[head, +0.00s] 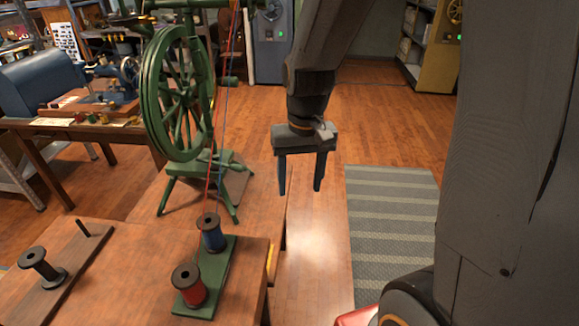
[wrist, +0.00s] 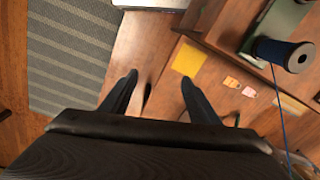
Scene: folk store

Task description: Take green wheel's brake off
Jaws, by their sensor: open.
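The green wheel (head: 177,95) is a spoked spinning wheel on a splayed-leg stand on a low wooden table, left of centre in the head view. In the wrist view my gripper (wrist: 158,80) is open; the wheel does not show there.
The spools stand on a green board (head: 215,270); the blue spool also shows in the wrist view (wrist: 282,53). A black spool (head: 38,263) stands at left. A striped rug (head: 390,225) lies right of my gripper. Yellow paper (wrist: 188,58) shows on wood. Threads hang beside the wheel.

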